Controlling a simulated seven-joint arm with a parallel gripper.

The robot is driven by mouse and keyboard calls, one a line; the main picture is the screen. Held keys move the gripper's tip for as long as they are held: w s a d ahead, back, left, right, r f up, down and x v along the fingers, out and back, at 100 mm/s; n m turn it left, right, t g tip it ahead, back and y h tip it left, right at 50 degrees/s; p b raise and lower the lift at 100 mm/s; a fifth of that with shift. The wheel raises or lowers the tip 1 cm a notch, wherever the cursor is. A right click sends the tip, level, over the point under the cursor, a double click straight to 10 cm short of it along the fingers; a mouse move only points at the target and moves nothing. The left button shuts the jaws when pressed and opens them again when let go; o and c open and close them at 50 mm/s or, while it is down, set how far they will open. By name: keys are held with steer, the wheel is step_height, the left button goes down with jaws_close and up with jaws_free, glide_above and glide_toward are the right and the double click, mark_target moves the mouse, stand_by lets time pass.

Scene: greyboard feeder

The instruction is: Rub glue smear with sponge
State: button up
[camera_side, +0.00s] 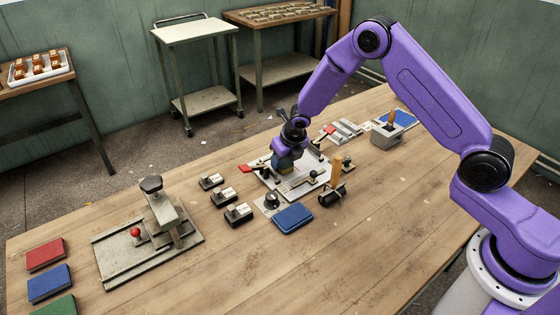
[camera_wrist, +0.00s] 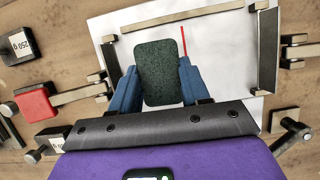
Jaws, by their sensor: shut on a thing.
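My gripper (camera_side: 287,152) is over the white board of the feeder (camera_side: 310,185) in the middle of the bench. In the wrist view my gripper's two blue fingers (camera_wrist: 158,88) are shut on the sponge (camera_wrist: 166,65), a rounded dark green pad. The sponge lies over the white sheet (camera_wrist: 220,45); I cannot tell whether it touches it. In the side view the sponge is mostly hidden by my gripper. I cannot make out the glue smear. A thin red line (camera_wrist: 183,42) shows on the sheet beside the sponge.
Metal bars (camera_wrist: 268,50) frame the sheet. In the side view are a blue pad (camera_side: 293,218), a grey press (camera_side: 160,215), and a grey box (camera_side: 388,135).

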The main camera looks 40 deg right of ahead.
mark_target(304, 156)
steer(key=shift+s+d+f, duration=0.1)
steer(key=shift+d+f, duration=0.05)
steer(key=shift+d, duration=1.25)
steer(key=shift+d+f, duration=0.15)
steer(key=shift+d, duration=1.25)
steer(key=shift+s+d, duration=0.1)
steer(key=shift+d, duration=1.55)
steer(key=shift+r, duration=0.1)
steer(key=shift+r, duration=1.45)
steer(key=shift+w+a+r, duration=0.1)
steer(key=shift+a+r, duration=0.05)
steer(key=shift+r, duration=0.7)
steer(key=shift+w+a+r, duration=0.1)
steer(key=shift+a+r, duration=0.05)
steer(key=shift+r, duration=0.65)
step_height(304, 156, up, 3)
